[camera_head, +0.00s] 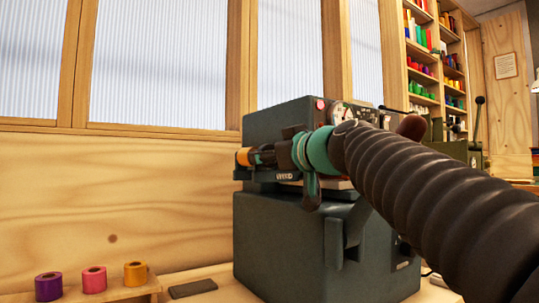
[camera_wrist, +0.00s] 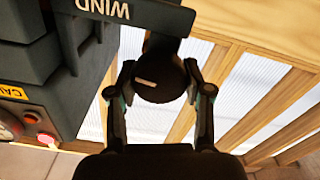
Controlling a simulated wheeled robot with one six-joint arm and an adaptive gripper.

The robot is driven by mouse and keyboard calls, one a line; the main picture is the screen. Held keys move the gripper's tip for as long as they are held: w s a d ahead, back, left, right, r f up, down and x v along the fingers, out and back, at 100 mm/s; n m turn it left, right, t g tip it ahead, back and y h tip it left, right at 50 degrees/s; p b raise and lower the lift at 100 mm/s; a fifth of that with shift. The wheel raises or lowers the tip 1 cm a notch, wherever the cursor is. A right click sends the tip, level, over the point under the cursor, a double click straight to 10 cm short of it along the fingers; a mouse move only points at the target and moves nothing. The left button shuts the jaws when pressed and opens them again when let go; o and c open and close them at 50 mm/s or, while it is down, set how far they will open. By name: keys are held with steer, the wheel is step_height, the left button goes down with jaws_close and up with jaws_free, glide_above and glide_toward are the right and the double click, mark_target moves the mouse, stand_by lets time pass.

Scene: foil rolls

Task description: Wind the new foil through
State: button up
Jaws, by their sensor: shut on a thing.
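The foil machine (camera_head: 285,235) is a dark grey-blue block against the wooden wall. In the wrist view, a round black knob (camera_wrist: 158,84) with a pale mark sits beside a bracket lettered WIND (camera_wrist: 110,10). My gripper (camera_wrist: 160,74) has one finger on each side of the knob and is shut on it. In the head view, my gripper (camera_head: 278,154) reaches the machine's left side, by the WIND label (camera_head: 286,177). An orange-gold roll (camera_head: 243,157) shows just past the fingers. The foil path is hidden behind my arm.
Purple (camera_head: 48,286), pink (camera_head: 94,279) and gold (camera_head: 135,273) rolls stand on a small wooden stand at lower left. A dark flat pad (camera_head: 193,288) lies between stand and machine.

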steer(key=m+b, duration=0.1)
steer(key=m, duration=0.3)
steer(key=shift+w+d+m, duration=0.1)
steer(key=shift+m, duration=0.3)
steer(key=m, duration=0.5)
steer(key=m+p, duration=0.1)
steer(key=m, duration=0.4)
steer(key=shift+d, duration=0.1)
steer(key=m+p, duration=0.1)
steer(key=m, duration=0.3)
steer(key=shift+m, duration=0.4)
steer(key=shift+w+f+p, duration=0.1)
steer(key=shift+p, duration=0.2)
steer(key=o, duration=1.2)
